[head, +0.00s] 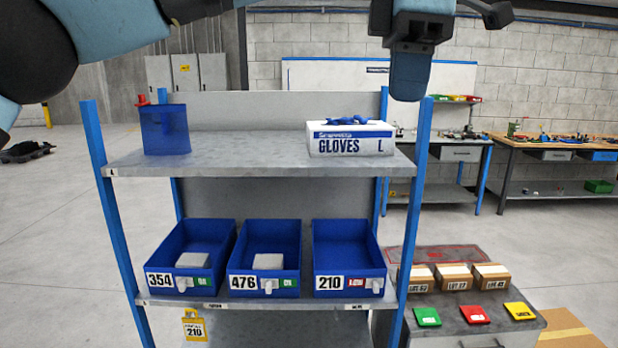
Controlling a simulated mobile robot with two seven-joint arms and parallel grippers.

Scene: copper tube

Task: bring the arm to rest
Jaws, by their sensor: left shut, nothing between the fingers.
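My left arm comes in from the upper left and runs along the top edge of the head view. Its left gripper (409,82) hangs fingers down at the upper right of centre, in front of the shelf rack's right post. The fingers are together and hold nothing. The gripper is apart from the rack and overlaps the wall and whiteboard behind it in the picture. My right gripper is not in view. No copper tube shows.
A blue-post rack (245,175) carries a blue container (166,130) and a glove box (350,142) above, and bins 354 (172,281), 476 (245,284) and 210 (350,245) below. Bin 210 looks empty. A cabinet (470,327) with cartons stands right. Open floor lies left.

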